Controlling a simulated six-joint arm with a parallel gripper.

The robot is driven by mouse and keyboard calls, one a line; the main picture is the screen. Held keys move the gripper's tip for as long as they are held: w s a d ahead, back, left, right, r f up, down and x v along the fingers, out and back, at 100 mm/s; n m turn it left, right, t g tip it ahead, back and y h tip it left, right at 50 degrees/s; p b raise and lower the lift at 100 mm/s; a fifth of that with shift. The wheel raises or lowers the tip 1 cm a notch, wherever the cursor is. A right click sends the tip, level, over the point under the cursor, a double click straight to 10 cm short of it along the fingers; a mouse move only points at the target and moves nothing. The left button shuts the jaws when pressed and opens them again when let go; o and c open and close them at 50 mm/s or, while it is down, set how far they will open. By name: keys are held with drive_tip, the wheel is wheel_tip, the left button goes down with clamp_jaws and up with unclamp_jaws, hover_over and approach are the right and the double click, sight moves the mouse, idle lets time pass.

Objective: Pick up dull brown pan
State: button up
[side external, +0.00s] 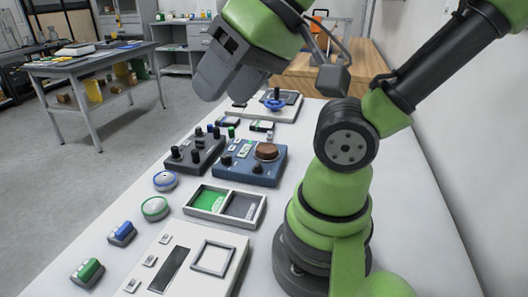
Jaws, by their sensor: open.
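The dull brown pan (267,151) is a small round brown disc. It sits on the right part of a blue weighing device (246,163) on the white table. My gripper (226,88) is high above the table, up and to the left of the pan in the picture. Its grey fingers point down and left. It is open, with nothing seen between the fingers, and it is clear of the pan. The pan's top is in plain view.
A dark box with black knobs (195,152) stands left of the blue device. A green-and-grey tray (225,206) lies in front of it. A scale with a blue pan (274,103) stands behind. Round buttons (155,208) line the left edge.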

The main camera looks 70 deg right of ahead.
idle(0.4)
drive_tip(key=o, duration=0.7)
drive_tip(key=shift+w, duration=0.1)
drive_tip(key=w+d+n+g+h, duration=0.2)
drive_tip(key=w+d+n, duration=0.4)
drive_tip(key=n+g, duration=0.5)
drive_tip(key=n, duration=1.3)
hover_over(267, 147)
wheel_tip(267, 147, down, 21)
drive_tip(key=shift+d+f, duration=0.1)
drive_tip(key=shift+f, duration=2.95)
